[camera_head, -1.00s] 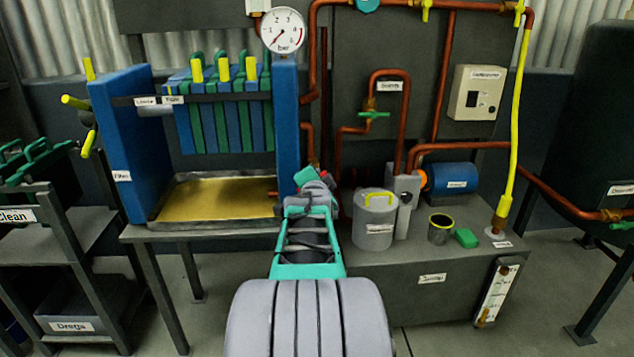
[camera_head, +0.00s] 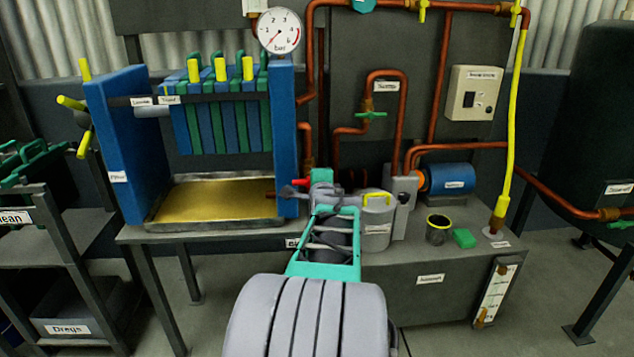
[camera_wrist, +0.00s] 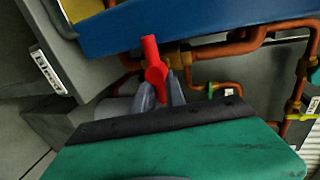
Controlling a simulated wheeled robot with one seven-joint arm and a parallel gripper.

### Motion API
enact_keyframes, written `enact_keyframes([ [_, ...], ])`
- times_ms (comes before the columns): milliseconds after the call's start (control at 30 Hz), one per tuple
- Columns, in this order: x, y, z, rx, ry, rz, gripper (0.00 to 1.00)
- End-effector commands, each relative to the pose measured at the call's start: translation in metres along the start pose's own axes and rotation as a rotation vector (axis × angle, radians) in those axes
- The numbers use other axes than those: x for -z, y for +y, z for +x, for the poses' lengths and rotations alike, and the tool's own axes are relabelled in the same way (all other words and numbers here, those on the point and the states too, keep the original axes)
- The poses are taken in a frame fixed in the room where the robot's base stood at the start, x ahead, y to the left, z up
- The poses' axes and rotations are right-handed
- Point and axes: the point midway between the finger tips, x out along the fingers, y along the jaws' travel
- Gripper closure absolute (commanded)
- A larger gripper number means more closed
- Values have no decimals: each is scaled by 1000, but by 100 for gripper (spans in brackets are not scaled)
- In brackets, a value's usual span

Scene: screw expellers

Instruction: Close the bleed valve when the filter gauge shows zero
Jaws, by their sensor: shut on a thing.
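The red bleed valve handle (camera_wrist: 152,65) stands between my gripper's fingers in the wrist view, below the blue filter frame. My gripper (camera_wrist: 160,92) is shut on the handle's lower part, and the handle's upper end sticks out. In the head view the red handle (camera_head: 301,182) shows small beside my gripper (camera_head: 296,190), at the right post of the filter press (camera_head: 287,140). The valve body is mostly hidden. The round filter gauge (camera_head: 281,30), marked in bar, sits on top of that post. Its needle appears to point to the lower left, near the scale's low end.
A gold drip tray (camera_head: 215,202) lies under the press plates. A grey can with a yellow handle (camera_head: 377,230) stands right of my wrist, partly covered. Copper pipes (camera_head: 403,120) run behind. A dark cup (camera_head: 438,230) and green block (camera_head: 464,238) are on the bench.

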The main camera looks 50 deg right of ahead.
Motion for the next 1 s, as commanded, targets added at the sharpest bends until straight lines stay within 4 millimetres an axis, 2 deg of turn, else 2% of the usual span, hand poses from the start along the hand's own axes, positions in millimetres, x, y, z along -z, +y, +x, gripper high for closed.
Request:
enact_keyframes([
  [367,-1,1,0,-1,-3,5,100],
  [400,-1,1,0,-1,-3,5,83],
  [633,0,0,0,-1,-2,4,64],
  [867,0,0,0,0,-1,3,63],
  [1000,0,-3,-14,2,0,3,63],
])
